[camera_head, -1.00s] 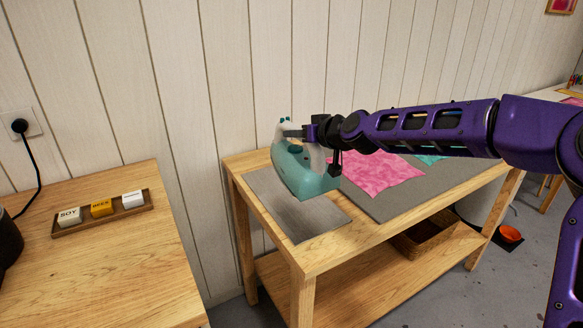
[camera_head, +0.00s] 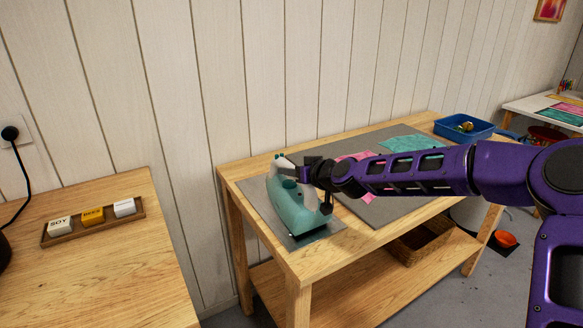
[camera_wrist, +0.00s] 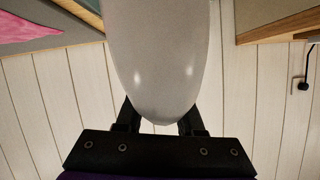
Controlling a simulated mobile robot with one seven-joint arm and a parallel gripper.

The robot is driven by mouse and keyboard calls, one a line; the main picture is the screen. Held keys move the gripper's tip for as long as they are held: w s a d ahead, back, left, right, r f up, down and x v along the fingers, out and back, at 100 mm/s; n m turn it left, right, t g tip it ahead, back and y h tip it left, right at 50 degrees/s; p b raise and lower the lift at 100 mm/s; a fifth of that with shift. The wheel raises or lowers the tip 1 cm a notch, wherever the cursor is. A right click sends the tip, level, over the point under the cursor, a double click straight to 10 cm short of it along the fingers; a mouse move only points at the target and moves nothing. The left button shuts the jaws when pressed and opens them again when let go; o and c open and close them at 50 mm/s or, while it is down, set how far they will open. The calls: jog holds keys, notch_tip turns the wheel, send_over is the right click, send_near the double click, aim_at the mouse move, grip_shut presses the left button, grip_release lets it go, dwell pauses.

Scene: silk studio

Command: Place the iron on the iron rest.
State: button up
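The iron (camera_head: 292,207) has a teal body and a pale handle. In the head view it is over the grey iron rest (camera_head: 257,194), a flat plate at the left end of the wooden table. Its base is very low over the plate; I cannot tell whether it touches. My gripper (camera_head: 312,172) is shut on the handle from the right side. In the wrist view the pale handle (camera_wrist: 160,70) fills the space between the dark fingers (camera_wrist: 160,117). The iron hides the middle of the rest.
A grey mat with pink cloth (camera_head: 352,157) and teal cloth (camera_head: 412,143) lies right of the rest. A blue bin (camera_head: 463,128) stands at the table's far end. A separate wooden table at left holds a tray (camera_head: 95,222) of small blocks.

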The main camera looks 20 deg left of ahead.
jog(key=o, duration=0.5)
jog(key=shift+c, duration=0.2)
jog(key=shift+d+r, duration=0.1)
jog(key=v, duration=1.1)
jog(key=shift+s+d+p, duration=0.3)
jog(key=shift+p, duration=0.1)
jog(key=shift+r, duration=0.2)
